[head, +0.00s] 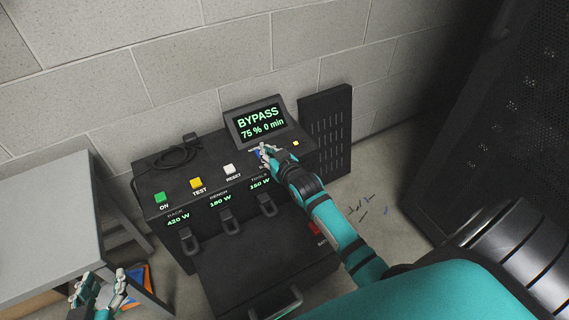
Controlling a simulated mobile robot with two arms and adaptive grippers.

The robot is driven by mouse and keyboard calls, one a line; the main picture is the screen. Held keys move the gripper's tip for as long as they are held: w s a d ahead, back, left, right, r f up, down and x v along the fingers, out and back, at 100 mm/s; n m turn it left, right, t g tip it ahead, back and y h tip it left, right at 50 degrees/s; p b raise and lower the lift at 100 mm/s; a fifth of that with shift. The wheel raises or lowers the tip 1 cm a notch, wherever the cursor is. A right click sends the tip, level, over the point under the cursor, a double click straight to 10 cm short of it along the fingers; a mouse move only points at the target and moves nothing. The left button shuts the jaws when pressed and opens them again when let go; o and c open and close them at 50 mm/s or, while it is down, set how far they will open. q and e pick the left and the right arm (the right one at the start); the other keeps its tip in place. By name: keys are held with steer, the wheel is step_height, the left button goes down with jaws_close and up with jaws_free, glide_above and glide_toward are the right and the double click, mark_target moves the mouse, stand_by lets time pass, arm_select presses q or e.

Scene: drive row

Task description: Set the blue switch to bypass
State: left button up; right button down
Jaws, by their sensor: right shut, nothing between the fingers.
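The blue switch (257,154) is on the top panel of the black power unit (180,183), below its display, mostly hidden by my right gripper. The display (260,122) reads "BYPASS 75 % 0 min" in green. My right gripper (264,152) is shut at the blue switch, with nothing between its fingers; whether it touches the switch cannot be told. My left gripper (102,285) is at the lower left, apart from the unit, with its fingers spread and empty.
A grey table (45,230) stands at left, a dark perforated rack (500,110) at right. Some floor between unit and rack is free.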

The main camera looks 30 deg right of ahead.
steer(key=r+p, duration=0.2)
steer(key=shift+s+r, duration=0.25)
steer(key=shift+r, duration=0.05)
arm_select(q)
steer(key=s+a+f+g+y+p, duration=0.1)
steer(key=s+a+f+g, duration=0.1)
steer(key=s, duration=0.5)
steer(key=s+a+f+g+y+p, duration=0.1)
steer(key=s+a+f+g, duration=0.2)
steer(key=s+g, duration=0.4)
steer(key=shift+s+f+y+p, duration=0.3)
steer(key=shift+f+p, duration=0.1)
steer(key=shift+f, duration=0.25)
arm_select(e)
steer(key=s, duration=0.9)
steer(key=shift+s+a+r, duration=0.3)
steer(key=shift+s+r, duration=0.05)
steer(key=shift+r, duration=0.05)
